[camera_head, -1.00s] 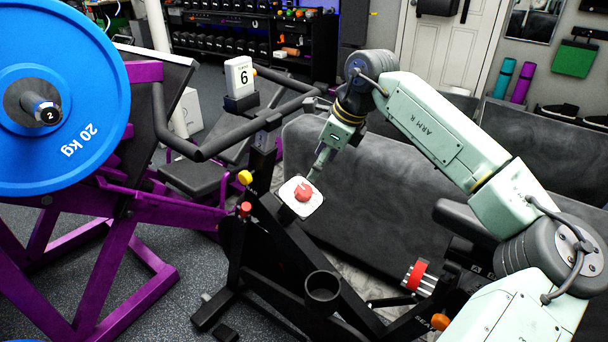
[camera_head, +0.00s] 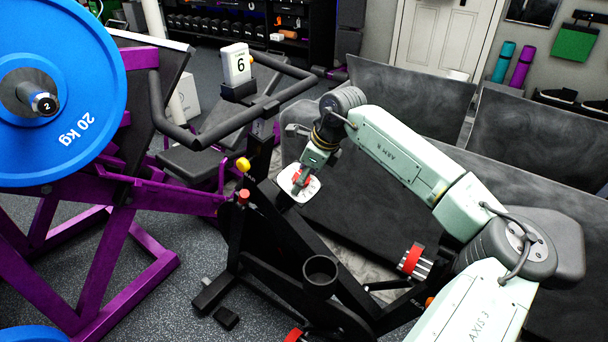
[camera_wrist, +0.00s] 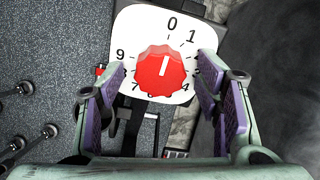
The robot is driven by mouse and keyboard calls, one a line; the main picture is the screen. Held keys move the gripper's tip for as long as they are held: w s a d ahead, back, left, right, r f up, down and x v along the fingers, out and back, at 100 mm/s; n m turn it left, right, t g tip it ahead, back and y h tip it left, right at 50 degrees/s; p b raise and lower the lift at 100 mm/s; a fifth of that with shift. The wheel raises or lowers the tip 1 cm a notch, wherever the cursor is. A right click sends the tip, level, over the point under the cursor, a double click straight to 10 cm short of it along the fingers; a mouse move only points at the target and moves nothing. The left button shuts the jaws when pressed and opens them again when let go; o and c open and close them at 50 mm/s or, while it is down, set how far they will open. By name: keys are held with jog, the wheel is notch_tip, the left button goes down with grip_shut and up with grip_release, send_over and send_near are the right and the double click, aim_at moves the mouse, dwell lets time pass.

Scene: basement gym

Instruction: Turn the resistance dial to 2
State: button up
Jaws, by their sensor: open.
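The resistance dial is a red knob (camera_wrist: 161,71) on a white plate (camera_wrist: 133,36) with black numbers around it. The knob's white mark points up, near the 0. Numbers 0, 1 and 9 are clear; those on the right are hidden by a finger. In the head view the white plate (camera_head: 311,190) sits on the bike's black frame, with the knob partly covered. My gripper (camera_head: 300,180) is open at the dial. In the wrist view its purple-padded fingers stand left and right of the knob, with gaps on both sides.
The black bike frame (camera_head: 275,245) carries handlebars (camera_head: 185,135), a cup holder (camera_head: 320,270), a yellow knob (camera_head: 243,164) and a white display (camera_head: 236,64) showing what looks like 6. A purple weight machine (camera_head: 120,240) stands left. Grey padded panels (camera_head: 410,95) stand behind my arm.

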jog(key=shift+c, duration=0.4)
jog(key=c, duration=1.1)
jog(key=shift+m, duration=0.3)
jog(key=shift+f+m+b, duration=0.15)
jog(key=shift+m+b, duration=0.65)
jog(key=shift+b, duration=0.05)
jog(key=m+b, duration=0.1)
jog(key=m, duration=0.2)
jog(key=shift+m+b, duration=0.3)
jog(key=shift+b, duration=0.05)
jog(key=m+b, duration=0.1)
jog(key=m, duration=0.4)
jog(key=shift+m+y+b, duration=0.3)
jog(key=shift+b, duration=0.05)
jog(key=shift+r, duration=0.2)
